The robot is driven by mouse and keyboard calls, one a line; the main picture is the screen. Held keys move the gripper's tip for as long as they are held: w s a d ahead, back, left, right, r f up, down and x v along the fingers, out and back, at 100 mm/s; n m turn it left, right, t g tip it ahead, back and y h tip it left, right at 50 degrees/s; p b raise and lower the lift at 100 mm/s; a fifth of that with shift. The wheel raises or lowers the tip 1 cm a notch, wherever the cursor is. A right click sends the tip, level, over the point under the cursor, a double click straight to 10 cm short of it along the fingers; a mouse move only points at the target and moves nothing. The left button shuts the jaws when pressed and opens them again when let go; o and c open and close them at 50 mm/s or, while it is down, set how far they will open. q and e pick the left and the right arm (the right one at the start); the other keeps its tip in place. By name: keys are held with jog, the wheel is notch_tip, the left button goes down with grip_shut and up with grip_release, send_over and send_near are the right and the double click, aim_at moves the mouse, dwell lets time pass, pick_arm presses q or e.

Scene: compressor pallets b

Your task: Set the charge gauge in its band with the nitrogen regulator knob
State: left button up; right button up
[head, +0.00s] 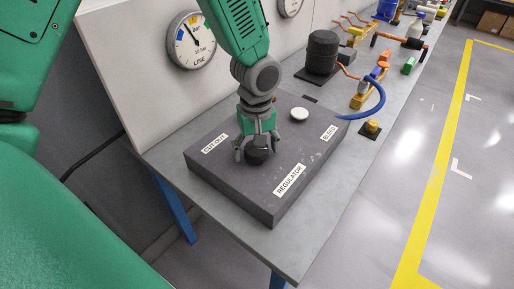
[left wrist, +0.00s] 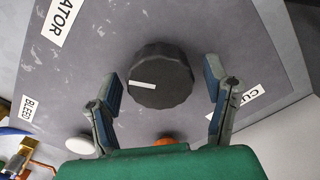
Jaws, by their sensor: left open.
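The black regulator knob (head: 258,155) sits on a dark grey block (head: 240,187) with labels CUT OUT, REGULATOR and BLEED. My left gripper (head: 256,148) is over it, pointing down. In the left wrist view the knob (left wrist: 155,92), with a white pointer line, lies between the two open fingers (left wrist: 163,82). Gaps show on both sides, so the fingers look apart from it. A round gauge marked LINE (head: 191,42) is on the white back panel, its needle pointing up and left. A second gauge (head: 290,5) is cut off by the top edge; its reading is hidden. My right gripper is not in view.
A white round knob (head: 299,114) is on the block near BLEED; an orange part (left wrist: 165,142) is mostly hidden behind my gripper. A black cylinder (head: 322,52), a blue hose (head: 370,108) and a yellow part (head: 372,128) stand farther along the grey bench (head: 320,215).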

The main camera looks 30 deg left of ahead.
pick_arm(q)
jog(key=shift+c, duration=0.3)
jog(key=c, duration=1.1)
jog(key=shift+r+m+p, duration=0.2)
jog(key=shift+m+p, duration=0.9)
jog(key=shift+w+f+m+p, duration=0.1)
jog(key=shift+m+p, duration=1.05)
jog(key=shift+m, duration=0.65)
jog(key=o, duration=1.2)
jog(key=shift+c, duration=0.2)
